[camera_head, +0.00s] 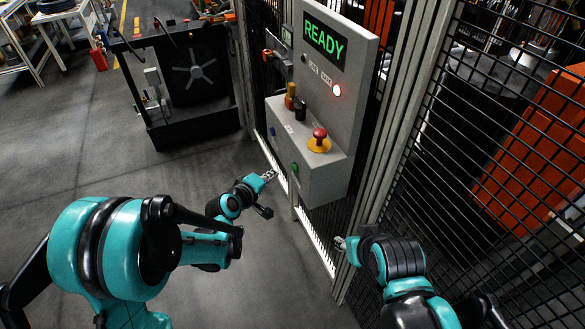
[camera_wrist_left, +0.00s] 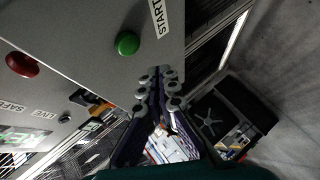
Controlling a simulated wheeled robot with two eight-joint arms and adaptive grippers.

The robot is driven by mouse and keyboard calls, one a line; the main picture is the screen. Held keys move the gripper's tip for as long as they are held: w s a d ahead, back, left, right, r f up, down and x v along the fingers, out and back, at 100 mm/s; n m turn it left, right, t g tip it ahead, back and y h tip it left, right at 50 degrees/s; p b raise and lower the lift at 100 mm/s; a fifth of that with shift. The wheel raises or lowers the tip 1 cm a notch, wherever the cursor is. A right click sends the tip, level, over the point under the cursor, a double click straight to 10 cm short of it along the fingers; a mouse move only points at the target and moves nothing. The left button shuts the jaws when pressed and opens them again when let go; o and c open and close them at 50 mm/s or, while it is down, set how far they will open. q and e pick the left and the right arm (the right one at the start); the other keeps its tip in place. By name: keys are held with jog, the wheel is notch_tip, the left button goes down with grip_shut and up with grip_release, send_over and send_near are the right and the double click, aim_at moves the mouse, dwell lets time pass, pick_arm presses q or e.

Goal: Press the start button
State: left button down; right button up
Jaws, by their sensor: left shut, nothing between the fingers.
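The green start button (camera_head: 295,168) is on the front face of the grey control box (camera_head: 322,188). In the left wrist view the green button (camera_wrist_left: 127,43) shows clearly beside a START label (camera_wrist_left: 159,17). My left gripper (camera_head: 268,176) is just left of the button in the head view, apart from the box as far as I can tell. In the left wrist view its closed fingers (camera_wrist_left: 160,80) are below and right of the button, with nothing between them. My right gripper (camera_head: 343,243) is low at the fence, below the box; its finger gap is unclear.
The grey panel has a READY display (camera_head: 325,42) and a lit lamp (camera_head: 337,91). A red mushroom button (camera_head: 319,133) stands on the box top. Black mesh fence (camera_head: 480,190) runs at right. A black fan unit (camera_head: 193,75) stands behind; the floor at left is open.

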pick_arm(q)
jog(key=shift+w+d, duration=0.25)
jog(key=shift+d, duration=0.5)
jog(key=shift+w+d, duration=0.25)
jog(key=shift+d, duration=0.5)
jog(key=shift+d, duration=0.1)
jog(key=shift+w+d, duration=0.15)
jog(key=shift+d, duration=0.2)
jog(key=shift+w+d+b, duration=0.1)
jog(key=shift+d+b, duration=0.25)
jog(key=shift+d, duration=0.05)
dwell(0.9)
dwell(0.3)
jog(key=shift+s+a, duration=0.25)
jog(key=shift+a, duration=0.6)
jog(key=a, duration=0.1)
jog(key=s+a, duration=0.1)
jog(key=a, duration=0.2)
jog(key=shift+s+a+b, duration=0.3)
jog(key=shift+a+b, duration=0.05)
